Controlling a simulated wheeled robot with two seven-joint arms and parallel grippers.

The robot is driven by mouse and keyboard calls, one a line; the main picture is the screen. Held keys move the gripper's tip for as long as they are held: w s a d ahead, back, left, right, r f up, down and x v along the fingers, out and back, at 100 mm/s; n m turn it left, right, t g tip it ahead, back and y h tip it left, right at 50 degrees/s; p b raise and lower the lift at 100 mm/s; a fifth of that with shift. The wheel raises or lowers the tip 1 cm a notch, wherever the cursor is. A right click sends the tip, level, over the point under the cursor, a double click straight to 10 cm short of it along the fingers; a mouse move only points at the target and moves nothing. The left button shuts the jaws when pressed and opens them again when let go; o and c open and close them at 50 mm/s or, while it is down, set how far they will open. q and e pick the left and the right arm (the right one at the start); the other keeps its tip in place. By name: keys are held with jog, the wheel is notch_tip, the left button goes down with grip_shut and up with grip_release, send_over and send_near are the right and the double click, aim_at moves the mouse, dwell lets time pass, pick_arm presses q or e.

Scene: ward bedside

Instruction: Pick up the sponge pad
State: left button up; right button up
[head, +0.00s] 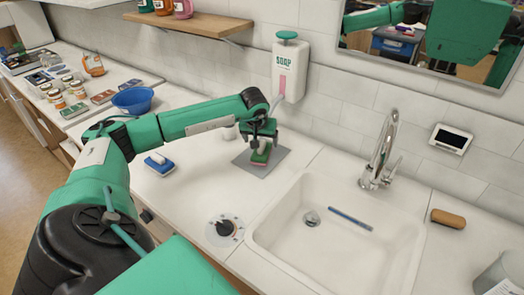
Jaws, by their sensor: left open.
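A sponge pad (261,156), green with a reddish layer, is on the grey mat (279,161) on the counter left of the sink. My left gripper (261,146) points down right over it, with the jaws open. The fingers partly hide the pad, and I cannot tell whether they touch it. My right gripper is not in view.
A blue-and-white scrubber (159,163) lies left of the mat. The sink (335,243) holds a blue stick (350,219) beside the faucet (381,155). A soap dispenser (289,72) hangs behind the gripper. A brown block (448,218) lies right of the sink.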

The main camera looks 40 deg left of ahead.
aim_at(261, 144)
pick_arm(q)
jog(key=shift+w+a+f, duration=0.1)
jog(key=shift+w+f, duration=0.1)
jog(key=shift+f, duration=0.35)
jog(key=shift+w+f+p, duration=0.1)
jog(key=shift+f+p, duration=0.15)
jog(key=shift+p, duration=0.15)
jog(key=p+x, duration=0.1)
jog(key=x, duration=0.2)
jog(key=shift+w+a+f, duration=0.1)
jog(key=shift+w+f, duration=0.1)
jog(key=shift+w+a+f, duration=0.1)
jog(key=shift+f, duration=0.35)
jog(key=c, duration=1.1)
jog(key=shift+c, duration=0.2)
